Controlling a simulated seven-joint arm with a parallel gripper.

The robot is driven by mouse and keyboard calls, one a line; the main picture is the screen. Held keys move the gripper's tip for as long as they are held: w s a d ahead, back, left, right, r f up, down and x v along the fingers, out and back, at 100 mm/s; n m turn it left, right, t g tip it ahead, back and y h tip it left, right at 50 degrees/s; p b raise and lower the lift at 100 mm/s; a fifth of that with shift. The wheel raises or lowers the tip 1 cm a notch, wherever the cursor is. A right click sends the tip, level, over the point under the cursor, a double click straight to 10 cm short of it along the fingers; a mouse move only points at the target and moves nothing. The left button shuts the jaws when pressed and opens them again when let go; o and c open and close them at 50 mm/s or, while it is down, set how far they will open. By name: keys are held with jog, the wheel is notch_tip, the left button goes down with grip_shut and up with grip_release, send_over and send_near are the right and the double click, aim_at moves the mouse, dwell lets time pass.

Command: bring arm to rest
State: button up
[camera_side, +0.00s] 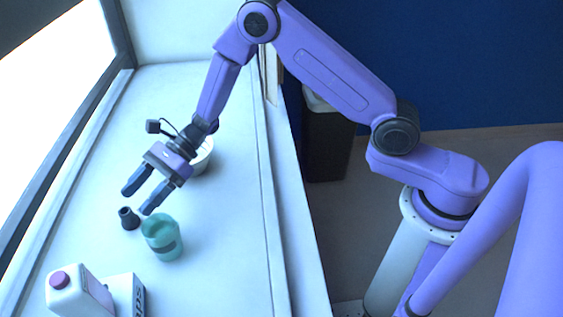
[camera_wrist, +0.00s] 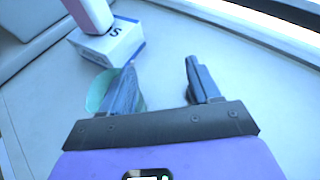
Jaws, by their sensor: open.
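My gripper (camera_side: 138,200) is open and empty above the pale counter (camera_side: 227,240) in the side view. Its two dark fingers point down toward the lower left. In the wrist view my gripper (camera_wrist: 163,82) shows both fingers spread with bare counter between them. A small black object (camera_side: 128,218) stands on the counter near the fingertips. A translucent teal cup (camera_side: 161,240) stands just below the fingertips in the picture; it shows partly behind the left finger in the wrist view (camera_wrist: 97,92). A white bowl or cup (camera_side: 203,158) is partly hidden behind my gripper.
A white bottle with a purple cap (camera_side: 78,292) and a white box with dark lettering (camera_side: 125,292) stand at the near end; the box also shows in the wrist view (camera_wrist: 105,42). A window frame (camera_side: 60,155) borders the left. A dark bin (camera_side: 327,140) stands beyond the counter.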

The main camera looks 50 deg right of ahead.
jog(key=s+d+r+n+g+h, duration=0.35)
jog(key=s+n, duration=0.35)
jog(key=s, duration=0.4)
jog(key=s+d+r+n+g+h, duration=0.3)
jog(key=s+d+n, duration=0.2)
jog(key=s+n, duration=0.45)
jog(key=s+d+r+n+t+h, duration=0.1)
jog(key=s+d+n+t+h, duration=0.1)
jog(key=s+d+n, duration=0.2)
jog(key=s+d+n+t+h, duration=0.2)
jog(key=s+d+n, duration=0.2)
jog(key=d, duration=0.6)
jog(key=s+d+r+n+t+h, duration=0.1)
jog(key=s+d+n+t+h, duration=0.1)
jog(key=s+d+n, duration=0.2)
jog(key=shift+d+r+n+h, duration=0.35)
jog(key=shift+d+n, duration=0.5)
jog(key=shift+d, duration=0.6)
jog(key=shift+s+t, duration=0.1)
jog(key=shift+t, duration=0.15)
